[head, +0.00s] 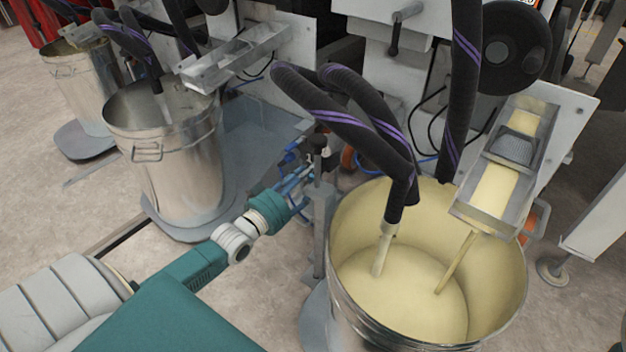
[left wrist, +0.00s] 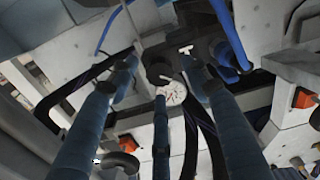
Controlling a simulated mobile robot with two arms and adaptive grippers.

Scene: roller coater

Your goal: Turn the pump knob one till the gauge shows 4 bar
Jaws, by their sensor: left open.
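My left arm reaches in from the left in the head view, and its gripper (head: 298,178) is beside the pump behind the large bucket. In the left wrist view my left gripper (left wrist: 158,76) is open, with its blue fingers spread and nothing held. A dark round pump knob (left wrist: 159,73) shows between the fingertips; I cannot tell if they touch it. A white round gauge (left wrist: 174,93) is just beyond it, partly hidden by a finger; its reading is too small to tell. In the head view a dark knob-like part (head: 318,145) shows close to the gripper. My right gripper is not in view.
A large metal bucket (head: 517,282) of cream liquid stands right of my arm, with dark hoses (head: 345,110) arching into it. Another metal bucket (head: 195,165) stands at left. Blue cables (left wrist: 232,35) and orange switches (left wrist: 304,98) surround the pump.

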